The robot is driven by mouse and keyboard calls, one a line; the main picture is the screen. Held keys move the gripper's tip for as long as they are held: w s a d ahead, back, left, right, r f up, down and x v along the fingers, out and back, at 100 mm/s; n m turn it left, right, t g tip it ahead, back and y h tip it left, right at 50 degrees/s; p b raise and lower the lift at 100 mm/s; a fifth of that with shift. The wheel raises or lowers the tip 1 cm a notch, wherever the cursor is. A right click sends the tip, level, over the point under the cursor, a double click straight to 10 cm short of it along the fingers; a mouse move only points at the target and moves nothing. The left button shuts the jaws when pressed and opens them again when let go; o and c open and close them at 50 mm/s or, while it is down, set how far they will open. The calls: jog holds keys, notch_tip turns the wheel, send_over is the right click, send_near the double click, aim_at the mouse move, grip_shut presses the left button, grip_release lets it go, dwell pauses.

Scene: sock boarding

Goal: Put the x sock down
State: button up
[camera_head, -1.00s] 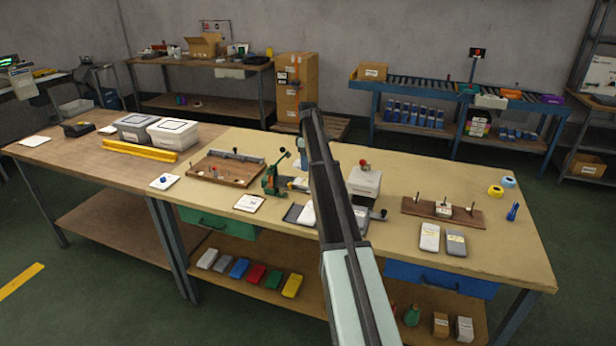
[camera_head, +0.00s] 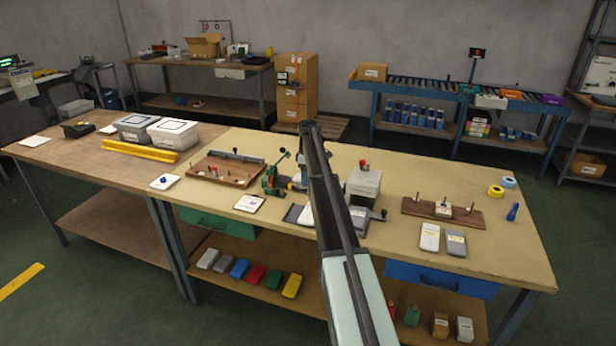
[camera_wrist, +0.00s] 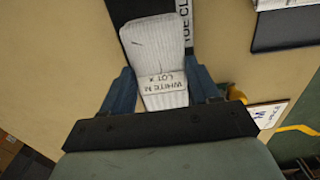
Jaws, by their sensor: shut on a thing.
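The x sock (camera_wrist: 158,50), white and ribbed with a band reading "WHITE M LOT X", lies lengthwise between the fingers of my gripper (camera_wrist: 158,72) in the wrist view. The gripper is shut on it, with a blue finger along each side. The sock's far part lies over a dark strip beside a white label with partly visible lettering, "TOE CL". In the head view my arm hides the gripper; a white piece (camera_head: 305,215), probably this sock, shows just left of the arm. I cannot tell whether the sock touches the surface beneath.
A green hand press (camera_head: 272,182) and a white card (camera_head: 249,203) stand left of the arm. A grey box with a red knob (camera_head: 364,184) is close on the right. White (camera_head: 430,237) and grey (camera_head: 456,243) packs lie farther right. The front right tabletop is mostly clear.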

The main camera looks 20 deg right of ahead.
jog(key=shift+f, duration=0.15)
jog(key=o, duration=1)
notch_tip(320, 180, up, 12)
jog(key=shift+r, duration=0.2)
jog(key=shift+w, duration=0.1)
